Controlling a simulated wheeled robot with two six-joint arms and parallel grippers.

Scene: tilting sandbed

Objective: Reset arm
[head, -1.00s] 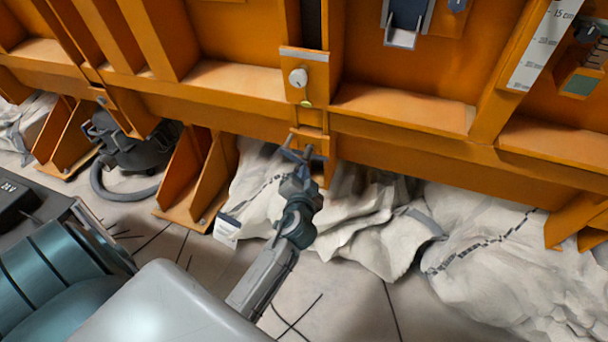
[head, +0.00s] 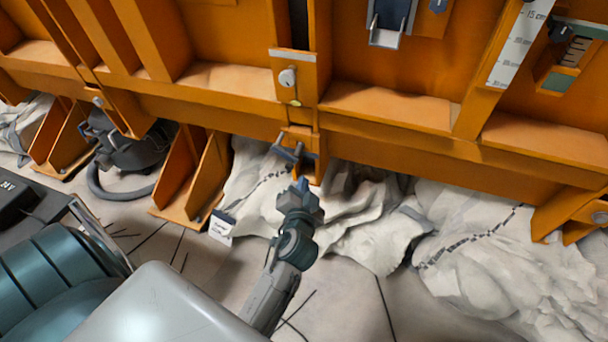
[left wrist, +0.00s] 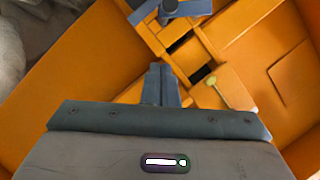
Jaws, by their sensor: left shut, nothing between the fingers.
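My left gripper (head: 303,186) is in the middle of the head view, in front of the lower edge of the orange frame (head: 400,108). Its fingers are shut with nothing between them. A grey-blue T-shaped handle (head: 288,153) is on the frame just beyond the fingertips, and a gap shows between them. In the left wrist view the shut fingers (left wrist: 160,84) point at the orange frame, and the handle (left wrist: 170,10) is at the top edge, apart from them. My right gripper is not in view.
White sacks (head: 475,245) lie on the floor under the frame, right of and behind my left arm. Orange feet (head: 190,185) and a dark device with a hose (head: 128,150) stand to the left. Some floor is bare.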

